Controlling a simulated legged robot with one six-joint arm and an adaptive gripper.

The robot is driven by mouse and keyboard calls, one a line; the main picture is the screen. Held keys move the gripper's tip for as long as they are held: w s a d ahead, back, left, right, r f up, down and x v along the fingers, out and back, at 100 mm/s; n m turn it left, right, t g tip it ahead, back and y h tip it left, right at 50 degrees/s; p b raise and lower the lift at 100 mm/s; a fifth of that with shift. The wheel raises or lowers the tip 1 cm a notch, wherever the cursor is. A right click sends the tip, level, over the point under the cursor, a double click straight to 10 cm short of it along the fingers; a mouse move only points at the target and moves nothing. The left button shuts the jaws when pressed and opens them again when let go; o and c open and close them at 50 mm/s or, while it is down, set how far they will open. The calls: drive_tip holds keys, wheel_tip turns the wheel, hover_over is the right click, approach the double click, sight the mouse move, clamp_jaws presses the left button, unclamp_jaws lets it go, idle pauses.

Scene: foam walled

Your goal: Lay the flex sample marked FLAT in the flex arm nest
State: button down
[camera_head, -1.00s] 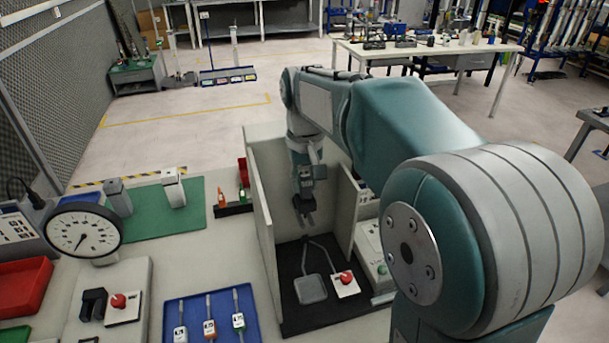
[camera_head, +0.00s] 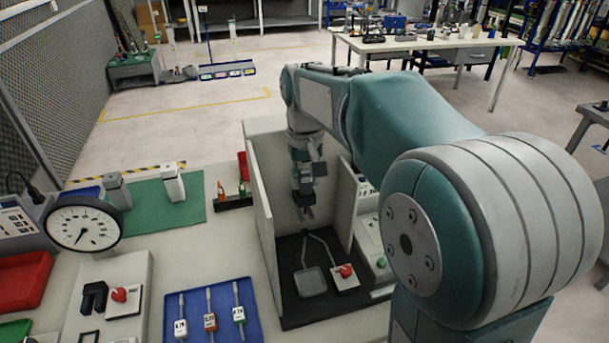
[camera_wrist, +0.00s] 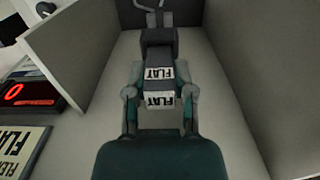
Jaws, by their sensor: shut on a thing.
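My gripper (camera_wrist: 160,97) is shut on the flex sample (camera_wrist: 153,73), a dark grey piece with white FLAT labels, in the wrist view. In the head view my gripper (camera_head: 307,205) hangs inside a grey-walled booth, above its black floor; the sample is too small to make out there. A bent thin arm with a grey square pad (camera_head: 310,282) lies on that floor, below my gripper. I cannot tell for sure which part is the flex arm nest. The gap between sample and floor is unclear.
Booth walls (camera_head: 263,225) stand close on either side of my gripper. A red knob (camera_head: 346,271) sits beside the grey pad. A blue tray (camera_head: 211,315) with several tagged samples lies left of the booth. The wrist view shows a FLEX FLAT sign (camera_wrist: 20,152) and a red display (camera_wrist: 25,94).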

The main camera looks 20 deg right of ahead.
drive_tip(key=shift+f, duration=0.75)
drive_tip(key=shift+c, duration=1.9)
unclamp_jaws()
wheel_tip(320, 180, up, 11)
drive_tip(key=shift+w+r, duration=0.1)
drive_tip(key=shift+r, duration=0.3)
